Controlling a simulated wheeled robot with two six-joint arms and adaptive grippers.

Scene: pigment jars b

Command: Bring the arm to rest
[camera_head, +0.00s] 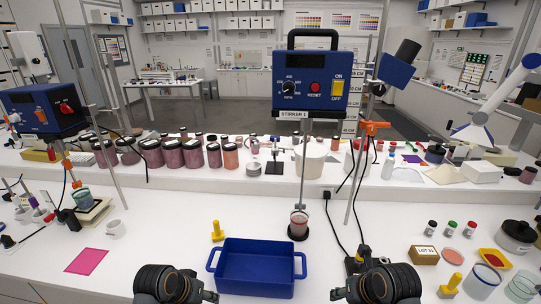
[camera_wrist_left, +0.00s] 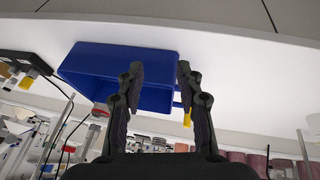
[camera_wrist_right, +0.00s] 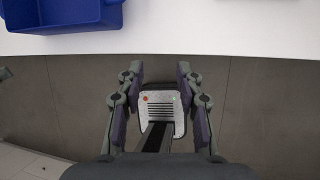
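My left gripper (camera_head: 211,297) is at the front edge of the white table, left of the blue tray. In the left wrist view its two fingers (camera_wrist_left: 158,75) stand apart with nothing between them, and the blue tray (camera_wrist_left: 95,65) lies beyond. My right gripper (camera_head: 337,294) is at the front edge, right of the tray. In the right wrist view its fingers (camera_wrist_right: 158,75) are apart and empty, above the floor in front of the table; my own base shows between them. The blue tray (camera_head: 256,289) has two side handles and looks empty.
A yellow piece (camera_head: 217,233) stands behind the tray, and another (camera_head: 452,284) stands to the right. A stirrer (camera_head: 315,82) on a stand rises behind the tray over a small beaker (camera_head: 299,222). A pink sheet (camera_head: 87,261) lies left. Cables run near my right arm.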

